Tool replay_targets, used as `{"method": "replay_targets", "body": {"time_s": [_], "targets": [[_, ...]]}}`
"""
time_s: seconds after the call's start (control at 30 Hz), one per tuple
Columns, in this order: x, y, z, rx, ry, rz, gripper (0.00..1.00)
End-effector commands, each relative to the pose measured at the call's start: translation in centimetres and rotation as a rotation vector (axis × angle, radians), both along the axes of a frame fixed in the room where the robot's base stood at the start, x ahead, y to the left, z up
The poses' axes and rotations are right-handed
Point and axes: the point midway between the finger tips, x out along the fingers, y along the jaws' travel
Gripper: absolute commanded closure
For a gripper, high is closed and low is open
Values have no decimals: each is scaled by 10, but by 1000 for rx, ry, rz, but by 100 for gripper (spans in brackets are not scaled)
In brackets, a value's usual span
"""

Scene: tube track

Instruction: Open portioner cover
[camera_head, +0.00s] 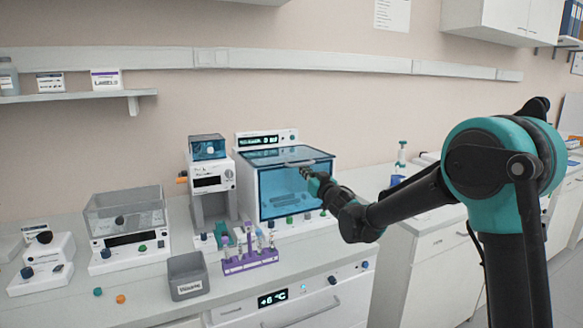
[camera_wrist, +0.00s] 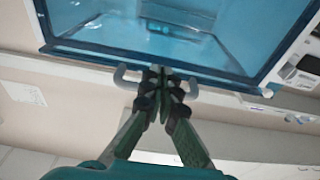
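The cover (camera_head: 280,156) is a clear blue lid on the large white machine (camera_head: 300,229) in the middle of the counter, which I take to be the portioner. It looks down over the box. Its grey handle (camera_head: 298,163) is at the upper front edge; the handle also shows in the wrist view (camera_wrist: 124,80), in front of the blue panel (camera_wrist: 110,25). My gripper (camera_head: 308,172) is at this handle. In the wrist view, the fingertips of my gripper (camera_wrist: 160,82) come together at the middle of the handle and appear shut on it. The fingers hide the handle's middle.
A purple tube rack (camera_head: 250,263) and a grey bin (camera_head: 187,277) stand in front of the machine. A smaller device with a blue top (camera_head: 208,147) stands close on its left. A clear-covered device (camera_head: 126,212) is farther left. A wall shelf (camera_head: 75,96) is at upper left.

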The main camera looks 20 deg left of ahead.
Motion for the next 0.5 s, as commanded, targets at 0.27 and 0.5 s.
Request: {"method": "replay_targets", "body": {"time_s": [0.27,0.5], "targets": [[0,0,21,0,0,0,100],[0,0,38,0,0,0,100]]}}
